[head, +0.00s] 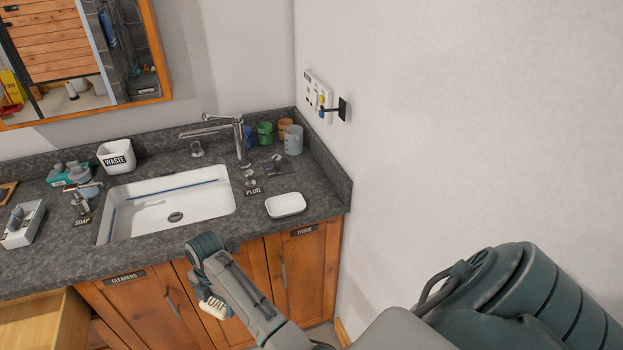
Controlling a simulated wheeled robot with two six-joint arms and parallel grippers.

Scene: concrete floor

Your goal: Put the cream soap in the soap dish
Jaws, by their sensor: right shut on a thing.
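A cream soap (214,307) with dark lettering, partly readable as "OAP", hangs low in front of the cabinet doors. My right gripper (210,296) is shut on it, below the counter's front edge; my arm hides part of the fingers and the soap. The white soap dish (286,205) lies on the counter to the right of the sink and looks empty. It is above and to the right of the gripper in the picture, well apart from it. My left gripper is not in view.
A white sink (150,217) with a tap (240,140) is left of the dish. Several cups (293,140) stand behind the dish, near the wall. A waste bin (117,157) and a soap dispenser (79,203) stand farther left. An open drawer (45,318) juts out at lower left.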

